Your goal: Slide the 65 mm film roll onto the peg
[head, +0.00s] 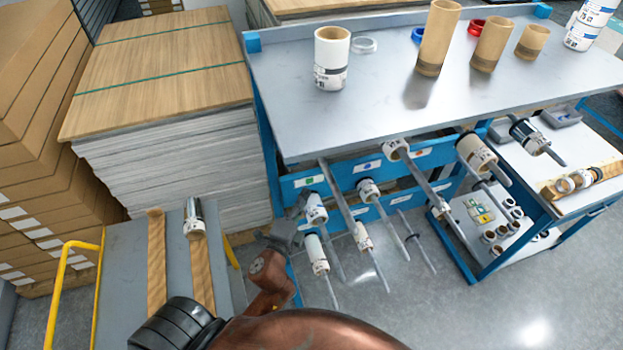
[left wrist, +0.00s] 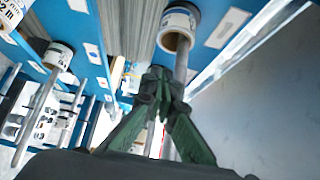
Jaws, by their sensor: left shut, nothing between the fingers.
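White-labelled film rolls sit on metal pegs that stick out of the blue rack. One roll (head: 316,208) is at the rack's left end, close to my left gripper (head: 287,232). In the left wrist view my left gripper (left wrist: 160,82) has its dark fingers shut with nothing between them. A roll with a brown core (left wrist: 180,25) sits on a peg (left wrist: 181,64) just beyond the fingertips. The gripper hides part of that peg. I cannot read which roll is the 65 mm one. My right gripper is not in view.
The grey bench top (head: 390,100) carries a white roll (head: 331,58), several brown cardboard tubes and coloured rings. A cart (head: 123,265) with wooden strips stands at lower left, beside a stack of boards (head: 165,90). Grey floor lies open at lower right.

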